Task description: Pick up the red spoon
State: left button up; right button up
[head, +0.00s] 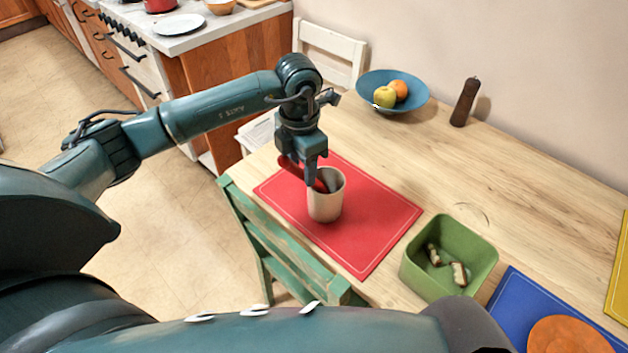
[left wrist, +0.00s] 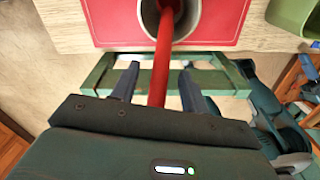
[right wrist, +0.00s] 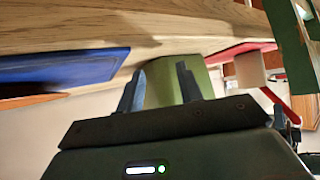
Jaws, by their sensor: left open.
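The red spoon (head: 289,163) stands tilted in a pale cup (head: 325,204), its handle leaning out over the rim toward the left. The cup stands upright on a red mat (head: 362,240). My left gripper (head: 314,178) is open above the cup, close to the handle. In the left wrist view the handle (left wrist: 160,70) runs between the two spread fingers, with a gap on each side. The lower end of the spoon is hidden in the cup. My right gripper (right wrist: 160,72) is open and empty, apart from the cup and spoon.
A green bin (head: 450,250) with small pieces in it stands right of the red mat. A blue mat (head: 510,295) lies beyond it. A fruit bowl (head: 392,105) and a pepper mill (head: 464,102) stand at the back. A green chair (head: 280,240) is against the table's near edge.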

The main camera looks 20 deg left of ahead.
pick_arm(q)
jog(key=shift+f, duration=0.65)
jog(key=shift+c, duration=0.6)
grip_shut()
